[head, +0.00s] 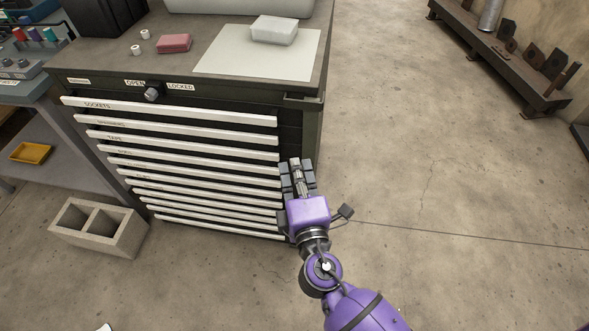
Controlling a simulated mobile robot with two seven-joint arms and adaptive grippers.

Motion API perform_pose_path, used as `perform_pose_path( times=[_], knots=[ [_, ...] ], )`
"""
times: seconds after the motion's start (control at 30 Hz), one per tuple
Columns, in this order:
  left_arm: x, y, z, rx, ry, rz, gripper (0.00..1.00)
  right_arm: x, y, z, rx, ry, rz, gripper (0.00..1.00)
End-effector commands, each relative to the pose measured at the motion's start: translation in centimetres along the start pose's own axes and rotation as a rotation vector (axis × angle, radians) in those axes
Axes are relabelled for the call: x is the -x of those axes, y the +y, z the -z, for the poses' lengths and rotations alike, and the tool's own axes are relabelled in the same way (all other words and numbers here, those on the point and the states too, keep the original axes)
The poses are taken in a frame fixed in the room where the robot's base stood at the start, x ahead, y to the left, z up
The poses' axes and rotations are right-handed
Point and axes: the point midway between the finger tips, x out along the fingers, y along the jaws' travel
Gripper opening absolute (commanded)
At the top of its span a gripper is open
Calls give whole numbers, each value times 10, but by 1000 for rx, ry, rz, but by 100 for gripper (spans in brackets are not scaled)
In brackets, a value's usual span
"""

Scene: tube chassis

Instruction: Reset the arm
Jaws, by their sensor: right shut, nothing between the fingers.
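My right gripper (297,167) shows in the head view in front of the right end of the drawers of a dark tool cabinet (312,128). Its purple arm comes in from the bottom right. The fingers are together with nothing between them and point toward the cabinet. I cannot tell whether they touch a drawer edge. My left gripper is not in view.
The cabinet has several white-edged drawers (190,131) and a lock knob (151,95). A concrete block (125,240) stands lower left.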

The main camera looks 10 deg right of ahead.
Motion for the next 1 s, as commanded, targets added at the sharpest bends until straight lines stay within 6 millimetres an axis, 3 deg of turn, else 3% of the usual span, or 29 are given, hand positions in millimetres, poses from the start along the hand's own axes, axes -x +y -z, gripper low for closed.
perform_pose_path(
  times=[0.53, 0.73, 0.87, 1.0],
  knots=[
    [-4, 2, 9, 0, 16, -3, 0, 0, -1, 1, -19, 4, 4, 0],
    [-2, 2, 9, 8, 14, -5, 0, 4, -27, 0, -295, 14, 124, 0],
    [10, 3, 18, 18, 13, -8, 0, 44, -67, -21, -626, -57, 311, 0],
    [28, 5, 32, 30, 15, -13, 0, 119, -101, -49, -1002, -207, 489, 0]
  ],
)
